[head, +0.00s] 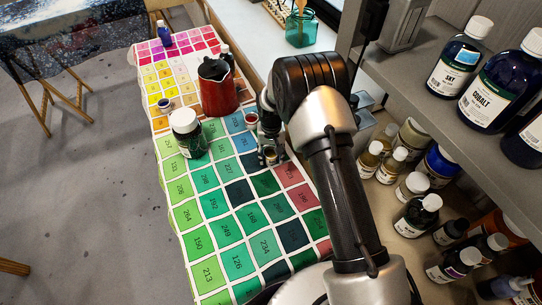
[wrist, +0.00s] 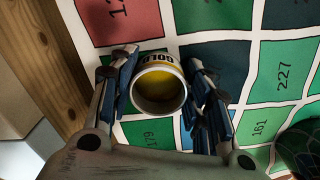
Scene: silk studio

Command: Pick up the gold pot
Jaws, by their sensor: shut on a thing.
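The gold pot (wrist: 157,92) is a small open pot with a white rim, yellow-gold paint inside and a yellow band lettered GOLD. In the wrist view it sits between the two fingers of my gripper (wrist: 160,95), which is shut on it from both sides. In the head view my gripper (head: 270,151) is low over the colour-chart cloth (head: 213,232), near its right side. There the pot (head: 270,156) shows only partly between the fingers. I cannot tell whether its base touches the cloth.
Left of my gripper stand a dark green bottle (head: 188,140) with a white cap and a red jug (head: 218,90). A small pot (head: 251,118) is just behind, another (head: 165,105) farther left. Shelves of bottles (head: 484,95) crowd the right. The cloth's front is clear.

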